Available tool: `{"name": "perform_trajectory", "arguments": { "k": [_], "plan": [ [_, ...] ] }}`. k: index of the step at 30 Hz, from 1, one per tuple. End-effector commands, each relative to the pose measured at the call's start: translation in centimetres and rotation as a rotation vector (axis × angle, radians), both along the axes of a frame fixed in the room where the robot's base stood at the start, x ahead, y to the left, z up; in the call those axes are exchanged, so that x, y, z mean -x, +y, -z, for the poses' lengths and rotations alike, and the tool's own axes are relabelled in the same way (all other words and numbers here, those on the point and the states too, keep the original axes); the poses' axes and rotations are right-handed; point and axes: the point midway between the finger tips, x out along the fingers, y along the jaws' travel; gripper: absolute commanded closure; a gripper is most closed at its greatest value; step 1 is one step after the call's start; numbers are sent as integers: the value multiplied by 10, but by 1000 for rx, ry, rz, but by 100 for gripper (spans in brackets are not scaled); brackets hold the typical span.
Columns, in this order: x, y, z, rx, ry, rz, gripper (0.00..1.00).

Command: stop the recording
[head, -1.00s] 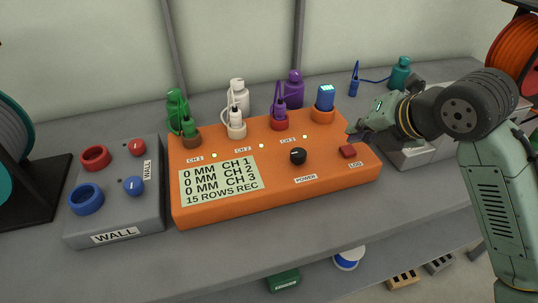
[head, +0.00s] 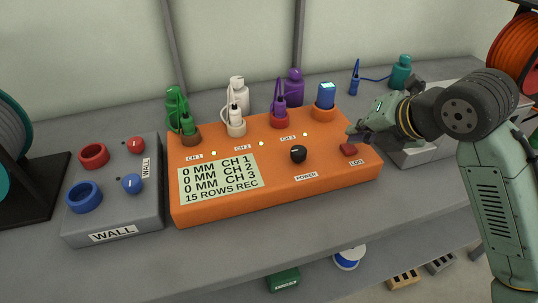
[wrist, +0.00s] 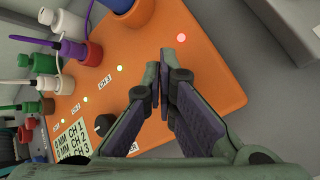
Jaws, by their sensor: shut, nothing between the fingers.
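The orange recorder box (head: 240,205) sits on the bench. Its display (head: 220,182) reads 0 MM for CH 1, CH 2 and CH 3, with "15 ROWS REC" below. The red square LOG button (head: 348,149) is at the box's right end, and the black POWER knob (head: 298,155) is left of it. My gripper (head: 352,131) is shut and empty, just above and behind the LOG button, apparently apart from it. In the wrist view, my gripper's fingertips (wrist: 167,56) are together over the box; the button is hidden there. A red lamp (wrist: 181,38) glows beyond them.
Green, white and purple plugs with cables stand in sockets along the box's back edge, beside a blue unit (head: 325,96) with a lit screen. A grey WALL panel (head: 112,205) with red and blue controls is at left. Bottles stand behind. The bench front is clear.

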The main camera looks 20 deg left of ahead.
Motion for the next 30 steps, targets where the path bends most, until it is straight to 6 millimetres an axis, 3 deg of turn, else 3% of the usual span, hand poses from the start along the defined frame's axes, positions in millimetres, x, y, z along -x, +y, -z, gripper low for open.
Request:
{"name": "perform_trajectory", "arguments": {
  "k": [30],
  "plan": [
    [0,0,9,0,-2,-1,100]
  ]
}}
